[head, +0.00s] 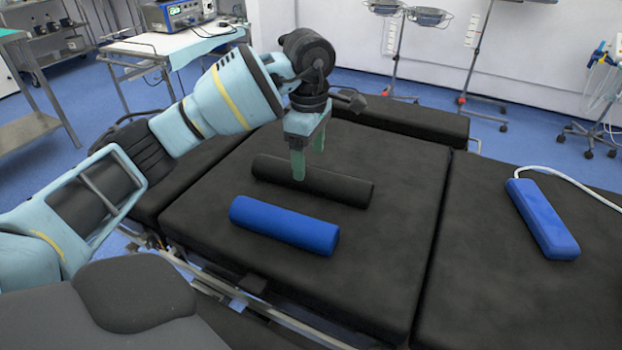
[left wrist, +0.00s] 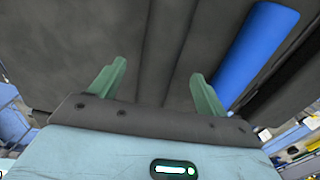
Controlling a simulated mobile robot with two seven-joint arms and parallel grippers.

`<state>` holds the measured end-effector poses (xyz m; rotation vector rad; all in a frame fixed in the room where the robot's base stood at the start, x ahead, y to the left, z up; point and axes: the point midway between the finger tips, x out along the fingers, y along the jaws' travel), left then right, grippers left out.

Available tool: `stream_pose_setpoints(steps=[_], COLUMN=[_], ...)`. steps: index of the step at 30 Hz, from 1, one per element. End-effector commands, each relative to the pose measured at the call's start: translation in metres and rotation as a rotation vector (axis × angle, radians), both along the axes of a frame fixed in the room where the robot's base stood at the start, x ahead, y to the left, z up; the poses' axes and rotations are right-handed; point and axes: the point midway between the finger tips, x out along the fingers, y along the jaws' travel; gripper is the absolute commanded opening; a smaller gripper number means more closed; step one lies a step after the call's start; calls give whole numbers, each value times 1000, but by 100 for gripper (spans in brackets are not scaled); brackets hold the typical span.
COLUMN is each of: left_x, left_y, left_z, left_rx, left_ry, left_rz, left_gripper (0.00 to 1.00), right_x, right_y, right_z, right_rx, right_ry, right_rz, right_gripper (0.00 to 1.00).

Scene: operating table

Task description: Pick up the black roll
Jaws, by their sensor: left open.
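The black roll (head: 340,188) lies on the black operating table, behind the blue roll (head: 285,225). My left gripper (head: 308,164) points down over the black roll, open and empty. In the head view its nearer finger overlaps part of the roll. In the left wrist view the black roll (left wrist: 172,50) runs between the two spread fingers (left wrist: 159,75), dark on dark. The gap between fingertips and roll is hard to judge. My right gripper is not in view.
The blue roll, also in the left wrist view (left wrist: 255,50), lies close in front of the black one. A blue box with a white cable (head: 542,218) lies on the table's right section. A black cushion (head: 400,118) stands at the back edge. Table right of the rolls is clear.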

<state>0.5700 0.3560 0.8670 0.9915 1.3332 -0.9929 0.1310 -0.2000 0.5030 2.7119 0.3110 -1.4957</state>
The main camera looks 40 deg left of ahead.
Motion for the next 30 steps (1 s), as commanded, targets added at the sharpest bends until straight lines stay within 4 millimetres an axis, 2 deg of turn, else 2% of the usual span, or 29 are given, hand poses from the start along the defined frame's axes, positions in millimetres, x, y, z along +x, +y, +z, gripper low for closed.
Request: stream_pose_setpoints(steps=[12,20,30], left_x=[1,1,1], left_y=[-3,-2,-2], left_z=[-49,-51,-51], left_rx=[1,0,1], left_ry=[2,-1,0], left_rz=[0,0,0], left_gripper=[76,76,31], right_x=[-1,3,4], right_y=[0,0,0], right_z=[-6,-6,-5], right_rx=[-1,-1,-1], right_ry=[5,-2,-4], right_rz=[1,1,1], right_gripper=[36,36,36])
